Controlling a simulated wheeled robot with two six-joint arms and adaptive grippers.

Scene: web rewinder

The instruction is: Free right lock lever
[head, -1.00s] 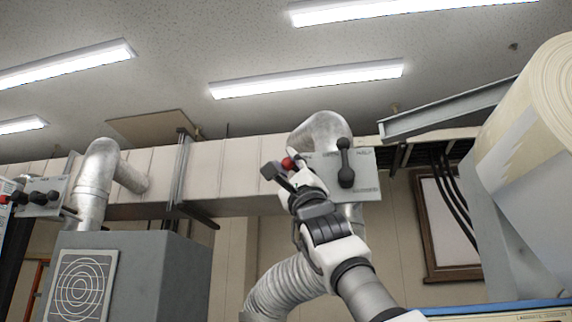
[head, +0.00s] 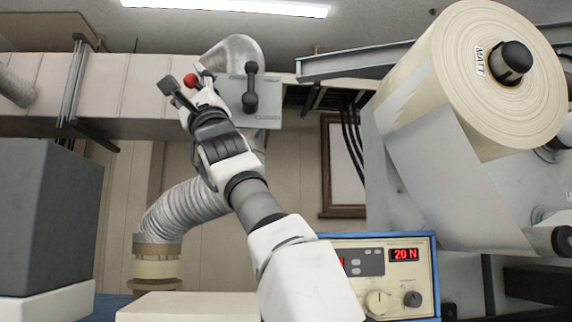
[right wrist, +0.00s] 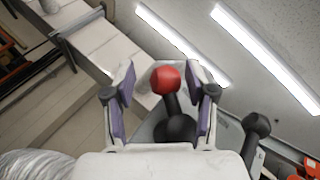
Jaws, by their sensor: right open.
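A red-knobbed lever (head: 191,80) with a dark stem stands on the right-hand grey plate (head: 268,112). A black lever (head: 250,88) stands beside it on the same plate. My right gripper (head: 186,86) is at the red knob, its body hiding the lever's base in the head view. In the right wrist view, the open fingers (right wrist: 162,88) stand on either side of the red knob (right wrist: 165,80), with gaps on both sides. The black lever (right wrist: 255,135) is outside the right finger. My left gripper is not in view.
A pale duct (head: 115,90) runs behind the plate, with a silver elbow pipe (head: 232,55) close to it. A large paper roll (head: 470,85) is at the right. A control box (head: 385,275) reading 20 N is below.

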